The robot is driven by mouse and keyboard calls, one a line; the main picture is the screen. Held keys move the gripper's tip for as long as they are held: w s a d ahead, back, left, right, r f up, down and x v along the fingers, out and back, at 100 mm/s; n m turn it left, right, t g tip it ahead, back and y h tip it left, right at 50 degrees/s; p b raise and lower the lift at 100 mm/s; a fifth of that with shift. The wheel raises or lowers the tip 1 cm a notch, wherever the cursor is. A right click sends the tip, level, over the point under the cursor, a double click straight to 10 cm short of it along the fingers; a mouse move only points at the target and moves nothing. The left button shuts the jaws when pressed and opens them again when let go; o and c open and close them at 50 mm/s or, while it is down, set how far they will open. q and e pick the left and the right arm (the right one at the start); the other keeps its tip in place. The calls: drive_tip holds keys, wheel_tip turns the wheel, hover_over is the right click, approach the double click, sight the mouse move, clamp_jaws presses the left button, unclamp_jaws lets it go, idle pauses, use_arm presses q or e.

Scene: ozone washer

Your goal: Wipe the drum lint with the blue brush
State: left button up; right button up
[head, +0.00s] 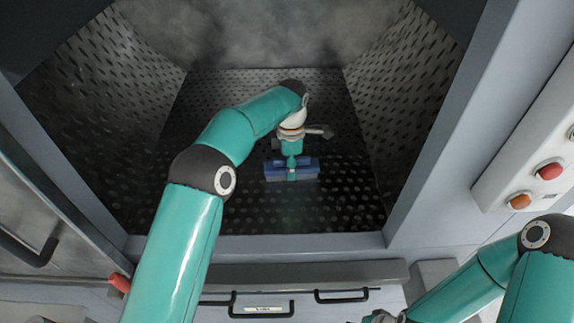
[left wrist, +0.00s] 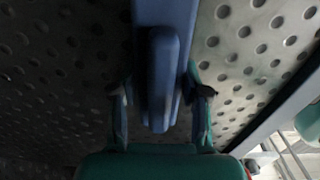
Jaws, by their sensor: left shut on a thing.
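The blue brush (head: 308,173) is inside the perforated metal drum (head: 250,215), its wide head just above or on the dark floor; contact cannot be told. My left gripper (head: 291,162) is shut on the brush, reaching in from above. In the left wrist view the blue brush (left wrist: 163,80) lies between the fingers of my left gripper (left wrist: 163,95), with perforated metal behind it. My right gripper (head: 380,317) is partly in view at the bottom edge, outside the drum, and its jaws are unclear. No separate lint clump is clear; a grey cloudy patch (head: 265,35) covers the upper back.
The drum opening has a grey frame (head: 300,245) along the front and sides. A control panel with a red button (head: 549,171) and an orange button (head: 520,201) stands at the right. Black handles (head: 262,310) are below the opening. The drum floor around the brush is clear.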

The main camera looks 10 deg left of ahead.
use_arm(q)
drive_tip(key=shift+r, duration=3.05)
wheel_tip(320, 180, up, 2)
drive_tip(key=shift+w, duration=0.1)
drive_tip(key=shift+r, duration=0.5)
